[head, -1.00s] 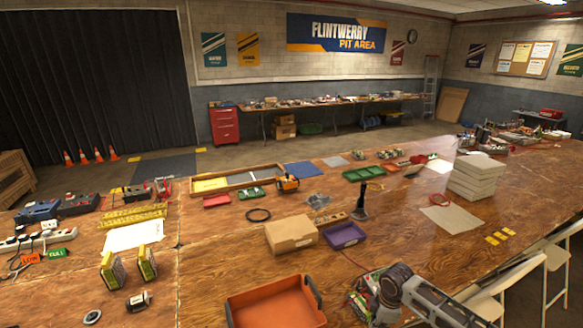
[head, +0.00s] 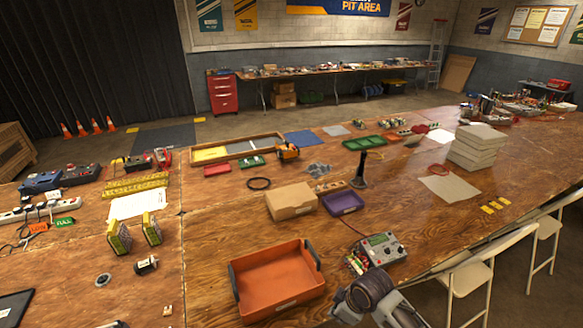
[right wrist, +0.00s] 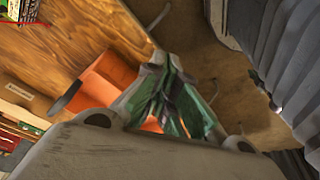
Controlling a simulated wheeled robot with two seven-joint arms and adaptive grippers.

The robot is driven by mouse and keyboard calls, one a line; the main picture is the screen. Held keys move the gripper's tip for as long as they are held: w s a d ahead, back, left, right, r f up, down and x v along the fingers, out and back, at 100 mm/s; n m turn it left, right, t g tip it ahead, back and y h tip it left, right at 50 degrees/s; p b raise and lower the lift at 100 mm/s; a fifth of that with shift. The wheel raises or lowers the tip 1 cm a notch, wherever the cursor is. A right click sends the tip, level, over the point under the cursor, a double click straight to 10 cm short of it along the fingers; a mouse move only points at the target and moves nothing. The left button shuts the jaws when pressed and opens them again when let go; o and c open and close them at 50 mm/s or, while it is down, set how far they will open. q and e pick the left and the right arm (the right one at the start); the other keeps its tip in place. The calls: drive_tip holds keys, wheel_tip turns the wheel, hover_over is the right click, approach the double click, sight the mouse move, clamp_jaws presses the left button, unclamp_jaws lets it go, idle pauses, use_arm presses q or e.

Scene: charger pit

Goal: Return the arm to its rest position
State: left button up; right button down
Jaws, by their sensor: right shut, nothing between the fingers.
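My right arm (head: 372,298) comes in at the bottom of the head view, just right of and in front of the orange tray (head: 278,282). Its fingers are not clear there. In the right wrist view my right gripper (right wrist: 172,100) shows its green-padded fingers shut together, with nothing between them. The orange tray (right wrist: 98,85) appears behind the fingers in that view. My left gripper does not show clearly in either view.
A grey meter box (head: 382,250) stands on the table behind my right arm. A cardboard box (head: 290,203), purple bin (head: 343,203) and black stand (head: 360,172) are farther back. White chairs (head: 470,275) line the right edge.

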drive_tip(key=s+d+r+m+t+h, duration=0.1)
drive_tip(key=s+d+r+m+h, duration=0.1)
drive_tip(key=s+d+r+m, duration=0.6)
drive_tip(key=s+f+m+g+b, duration=0.1)
drive_tip(key=s+f, duration=0.1)
drive_tip(key=f, duration=1.7)
drive_tip(key=s+f+b, duration=0.1)
drive_tip(key=s+f, duration=0.2)
drive_tip(key=f, duration=1.5)
drive_tip(key=s+d+f, duration=0.2)
drive_tip(key=s+f, duration=0.8)
drive_tip(key=s, duration=0.1)
drive_tip(key=s+d+f+g+b, duration=0.1)
drive_tip(key=s+d+f, duration=0.1)
drive_tip(key=s+f, duration=0.8)
drive_tip(key=shift+s+d+f+b, duration=0.3)
drive_tip(key=shift+s+f, duration=0.1)
drive_tip(key=shift+f, duration=0.25)
drive_tip(key=shift+w, duration=0.15)
